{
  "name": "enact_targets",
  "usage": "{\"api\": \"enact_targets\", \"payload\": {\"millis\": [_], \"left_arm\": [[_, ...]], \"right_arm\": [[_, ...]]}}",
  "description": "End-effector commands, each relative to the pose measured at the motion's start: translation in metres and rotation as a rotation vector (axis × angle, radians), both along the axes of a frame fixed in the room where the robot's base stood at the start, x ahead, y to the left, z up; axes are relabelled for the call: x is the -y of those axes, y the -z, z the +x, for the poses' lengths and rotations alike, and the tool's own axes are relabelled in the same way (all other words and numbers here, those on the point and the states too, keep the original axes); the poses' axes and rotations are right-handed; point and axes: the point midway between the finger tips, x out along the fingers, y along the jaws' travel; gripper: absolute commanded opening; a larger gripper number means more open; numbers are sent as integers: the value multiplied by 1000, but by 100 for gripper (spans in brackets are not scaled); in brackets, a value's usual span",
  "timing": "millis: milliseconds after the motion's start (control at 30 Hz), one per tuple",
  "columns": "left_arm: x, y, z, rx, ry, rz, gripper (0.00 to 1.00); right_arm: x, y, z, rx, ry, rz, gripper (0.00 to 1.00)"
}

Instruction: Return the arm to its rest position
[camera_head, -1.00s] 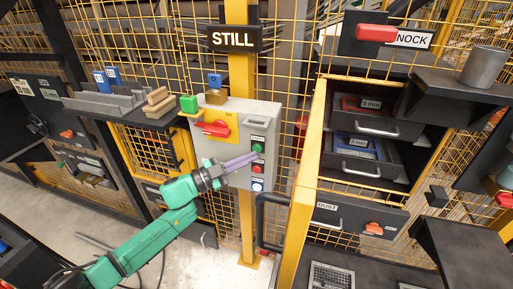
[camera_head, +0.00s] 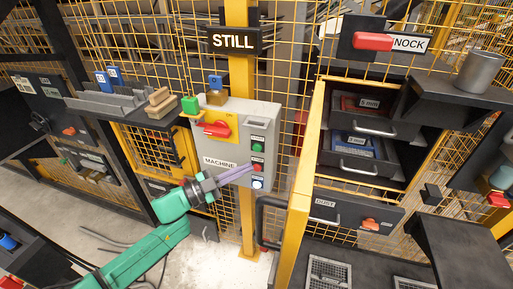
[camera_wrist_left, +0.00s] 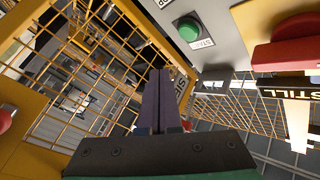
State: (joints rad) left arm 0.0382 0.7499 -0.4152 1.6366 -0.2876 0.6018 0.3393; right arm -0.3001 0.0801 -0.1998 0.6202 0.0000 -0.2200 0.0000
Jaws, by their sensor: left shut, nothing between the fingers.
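My left arm (camera_head: 145,253) is green and reaches up from the lower left in the head view. Its left gripper (camera_head: 250,168) is shut and empty, with purple fingers held together in front of the lower part of the grey machine box (camera_head: 207,146). I cannot tell whether the fingertips touch the box. In the left wrist view the closed fingers (camera_wrist_left: 161,100) point away from the camera, with a green button (camera_wrist_left: 187,29) above and to their right. My right gripper is not in view.
The box carries a red rotary switch (camera_head: 217,129) and several buttons. A yellow post (camera_head: 246,215) stands behind it. To the right are a yellow-framed drawer cabinet (camera_head: 301,190) and a black shelf with a grey cup (camera_head: 481,70). The floor (camera_head: 205,262) below the arm shows a dark cable.

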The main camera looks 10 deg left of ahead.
Motion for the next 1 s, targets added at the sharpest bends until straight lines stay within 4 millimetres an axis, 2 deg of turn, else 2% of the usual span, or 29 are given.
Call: {"api": "enact_targets", "payload": {"millis": [467, 567, 667, 767, 800, 867, 900, 967, 1000], "left_arm": [[-1, 2, 1, -4, -5, -1, 0], [-14, 24, 9, -52, -66, -4, 0], [-46, 83, 22, -180, -218, -3, 0], [-86, 169, 18, -364, -402, 11, 0], [-100, 204, 9, -443, -470, 22, 0], [-118, 256, -10, -561, -560, 41, 0], [-127, 289, -27, -642, -615, 55, 0], [-139, 336, -58, -764, -687, 81, 0], [-144, 366, -82, -844, -731, 101, 0]], "right_arm": [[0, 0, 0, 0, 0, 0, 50], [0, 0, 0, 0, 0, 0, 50], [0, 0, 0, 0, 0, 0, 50], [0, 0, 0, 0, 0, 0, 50], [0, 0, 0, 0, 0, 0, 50], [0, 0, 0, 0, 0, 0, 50], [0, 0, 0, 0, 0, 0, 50], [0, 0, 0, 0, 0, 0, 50], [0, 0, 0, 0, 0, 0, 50]]}}
